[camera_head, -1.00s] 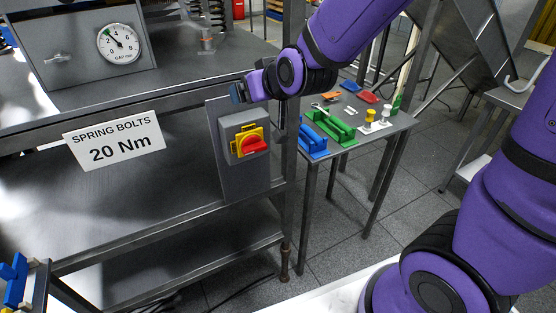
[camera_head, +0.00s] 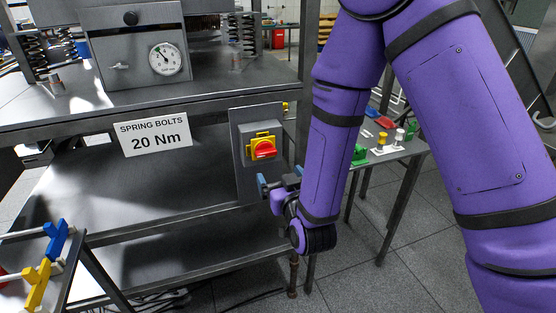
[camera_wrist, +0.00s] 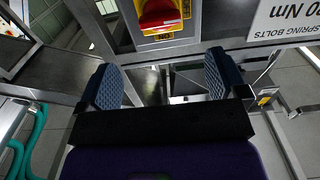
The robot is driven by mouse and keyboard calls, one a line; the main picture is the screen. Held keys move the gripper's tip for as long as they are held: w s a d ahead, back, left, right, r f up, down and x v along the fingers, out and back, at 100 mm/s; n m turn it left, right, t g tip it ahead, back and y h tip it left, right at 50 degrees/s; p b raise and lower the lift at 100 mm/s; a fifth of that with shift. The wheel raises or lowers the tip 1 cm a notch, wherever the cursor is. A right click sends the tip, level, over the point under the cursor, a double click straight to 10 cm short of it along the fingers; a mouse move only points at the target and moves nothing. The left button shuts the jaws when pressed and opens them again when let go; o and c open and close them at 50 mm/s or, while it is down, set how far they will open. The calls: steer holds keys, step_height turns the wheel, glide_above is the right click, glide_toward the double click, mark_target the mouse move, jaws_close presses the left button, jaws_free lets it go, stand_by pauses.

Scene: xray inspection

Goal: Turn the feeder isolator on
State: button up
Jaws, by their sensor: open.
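The feeder isolator is a grey box on an upright panel, with a red rotary handle (camera_head: 264,150) on a yellow plate (camera_head: 251,154). In the head view the handle lies roughly crosswise, tilted slightly. My gripper (camera_head: 280,179) is just below the isolator, fingers apart and empty. In the wrist view, which shows the scene upside down, the red handle (camera_wrist: 160,14) is at the top edge, partly cut off. My gripper's two blue padded fingers (camera_wrist: 163,80) are spread wide there, with nothing between them and apart from the handle.
A sign reading "SPRING BOLTS 20 Nm" (camera_head: 154,134) hangs on the bench's front edge, left of the isolator. A gauge (camera_head: 165,59) is on the box above. A side table (camera_head: 408,150) with coloured parts stands behind my arm. A rack with blue and yellow handles (camera_head: 45,265) is at lower left.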

mark_target(267, 155)
steer(key=x, duration=1)
steer(key=shift+w, duration=0.4)
steer(key=c, duration=0.9)
